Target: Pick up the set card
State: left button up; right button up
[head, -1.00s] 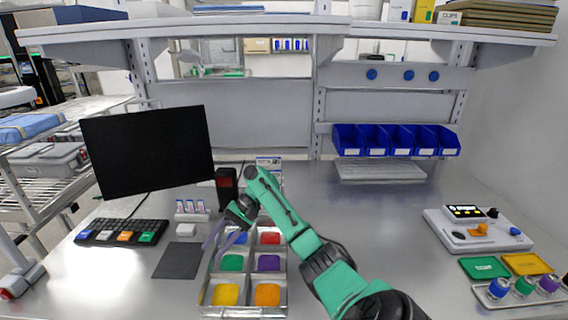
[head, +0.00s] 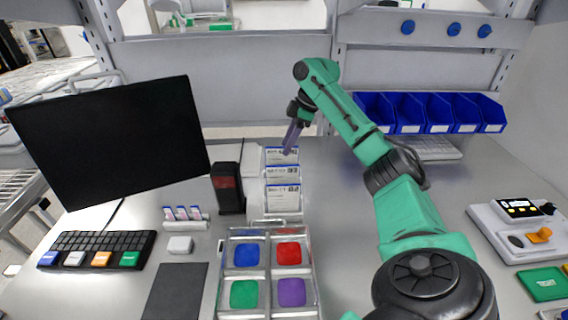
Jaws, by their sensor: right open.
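Several set cards (head: 283,198) stand one behind another in a holder at the back middle of the table. They are white with blue top edges and small printed text. My right gripper (head: 290,148) is over the rearmost card (head: 276,154), its purple-grey fingers pointing down. The fingers overlap that card's top right part in the picture. I cannot tell whether they touch it. The gripper is open and shows no thing held. My left gripper is not in view.
A tray (head: 226,262) with coloured compartments stands in front of the cards. A dark scanner-like box (head: 229,188) is left of them, beside the monitor (head: 110,135). Blue bins (head: 410,112) line the back right.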

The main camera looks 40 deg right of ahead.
aim_at(278, 157)
jog(key=p+x, duration=0.1)
jog(key=x, duration=0.2)
jog(key=w+p+x, duration=0.1)
jog(key=p+x, duration=0.1)
jog(key=shift+w+f, duration=0.25)
jog(key=shift+a+f, duration=0.2)
jog(key=shift+f, duration=0.05)
jog(key=shift+s+d+f, duration=0.1)
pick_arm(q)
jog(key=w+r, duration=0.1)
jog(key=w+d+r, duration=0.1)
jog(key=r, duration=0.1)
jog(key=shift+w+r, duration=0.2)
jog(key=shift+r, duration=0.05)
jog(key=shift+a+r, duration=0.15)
pick_arm(e)
jog(key=shift+f, duration=0.25)
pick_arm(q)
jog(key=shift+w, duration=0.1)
pick_arm(e)
grip_shut()
